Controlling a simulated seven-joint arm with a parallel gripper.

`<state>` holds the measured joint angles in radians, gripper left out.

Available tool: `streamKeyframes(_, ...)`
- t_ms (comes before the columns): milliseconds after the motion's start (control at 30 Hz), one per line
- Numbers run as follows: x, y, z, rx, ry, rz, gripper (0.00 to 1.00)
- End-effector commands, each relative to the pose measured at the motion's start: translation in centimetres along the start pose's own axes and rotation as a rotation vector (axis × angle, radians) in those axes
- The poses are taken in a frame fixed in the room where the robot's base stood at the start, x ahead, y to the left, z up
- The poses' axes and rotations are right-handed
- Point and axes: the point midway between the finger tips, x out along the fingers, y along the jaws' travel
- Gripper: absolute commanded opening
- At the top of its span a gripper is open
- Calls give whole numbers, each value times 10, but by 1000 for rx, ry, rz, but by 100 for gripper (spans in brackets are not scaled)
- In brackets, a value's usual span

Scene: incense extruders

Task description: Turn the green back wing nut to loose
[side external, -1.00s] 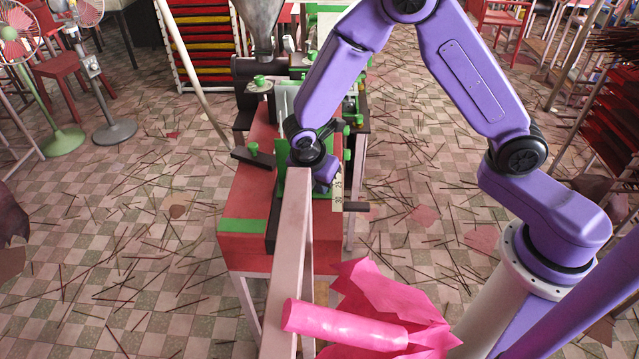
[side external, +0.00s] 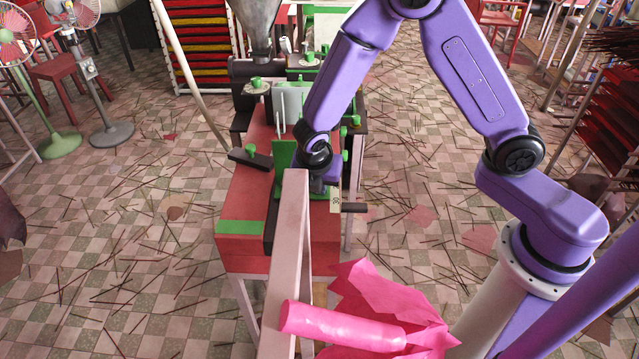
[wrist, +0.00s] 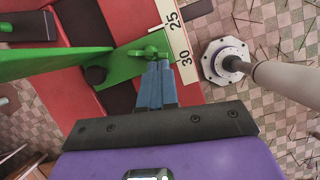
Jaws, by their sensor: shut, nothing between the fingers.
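In the wrist view a green wing nut (wrist: 148,52) sits on a green bracket (wrist: 128,62) next to the ruler. My gripper (wrist: 157,64) has its two blue fingers pressed together with nothing between them. The fingertips are right at the wing nut; I cannot tell whether they touch it. In the side view my gripper (side external: 318,187) is low over the front part of the red machine (side external: 243,195), partly hidden by a pale post. The wing nut at the fingertips is hidden there. I cannot tell whether it is the back one.
A tall green plate (wrist: 50,62) stands left of the fingers. The ruler (wrist: 177,35) lies on the right edge. The pale post (side external: 290,250) rises in front, with a pink roll (side external: 340,325) beside it. Other green knobs (side external: 251,149) stand on the machine.

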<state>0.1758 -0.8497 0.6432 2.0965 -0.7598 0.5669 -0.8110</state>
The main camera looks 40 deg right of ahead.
Motion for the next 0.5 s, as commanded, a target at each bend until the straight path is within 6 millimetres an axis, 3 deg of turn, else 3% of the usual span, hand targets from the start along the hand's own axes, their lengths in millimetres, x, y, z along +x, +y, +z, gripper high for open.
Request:
streamKeyframes(267,1,-4,2,0,-1,-2,0)
streamKeyframes(500,2,-10,5,-183,0,69,0)
